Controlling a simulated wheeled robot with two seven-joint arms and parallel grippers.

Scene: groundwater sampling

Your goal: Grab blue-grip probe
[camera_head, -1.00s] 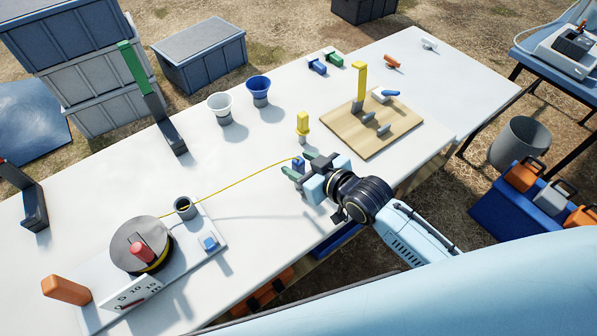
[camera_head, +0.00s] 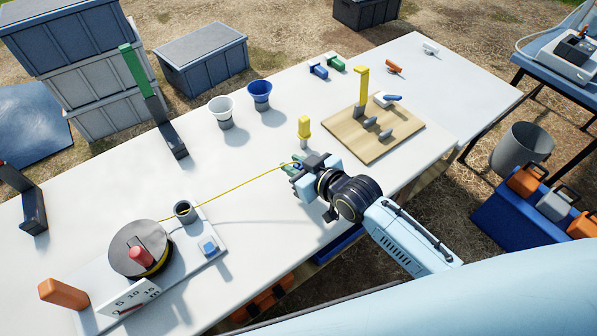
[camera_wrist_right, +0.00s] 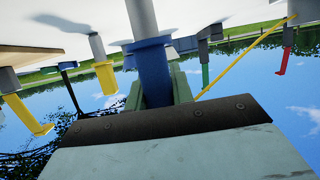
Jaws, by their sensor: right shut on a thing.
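The blue-grip probe (camera_wrist_right: 153,72) stands between my right gripper's green fingers in the right wrist view, with a pale shaft beyond the blue grip. In the head view my right gripper (camera_head: 292,167) is at the table's middle, shut on the probe, whose grip is mostly hidden by the fingers. A yellow line (camera_head: 235,191) runs from the probe to the dark reel (camera_head: 128,262) with a red knob at the left. My left gripper is not in view.
A yellow-topped piece (camera_head: 304,128) stands just behind the gripper. A wooden board (camera_head: 393,140) with a yellow post and grey pegs is to the right. A white cup (camera_head: 221,108) and a blue cup (camera_head: 260,92) stand farther back. The white table (camera_head: 255,150) between is clear.

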